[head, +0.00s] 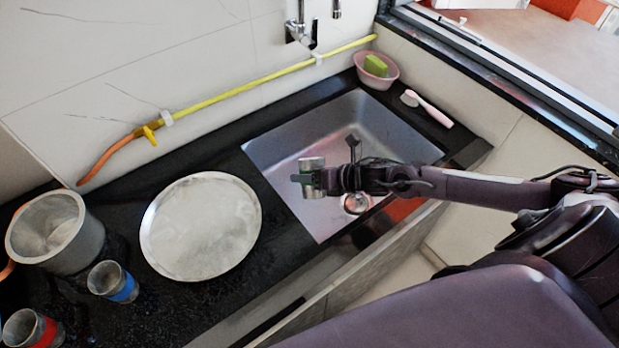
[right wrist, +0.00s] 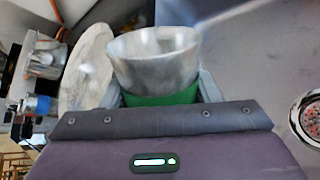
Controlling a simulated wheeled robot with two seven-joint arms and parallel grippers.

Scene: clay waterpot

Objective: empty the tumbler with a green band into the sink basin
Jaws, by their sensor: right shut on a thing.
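The tumbler with a green band (right wrist: 155,62) is held between the fingers of my right gripper (right wrist: 160,92), which are closed around it at the green band. In the head view, my right gripper (head: 318,179) holds this tumbler (head: 311,163) above the sink basin (head: 290,150), left of the drain. The tumbler looks tilted, but I cannot tell how far. Its contents are not clearly seen, and no stream is visible. My left gripper is not in view.
A large round metal plate (head: 200,226) lies on the black counter left of the basin. A metal pot (head: 55,235), a blue-banded tumbler (head: 113,282) and a red-banded tumbler (head: 32,329) stand farther left. A pink bowl (head: 373,77) and a brush (head: 427,108) sit behind the basin.

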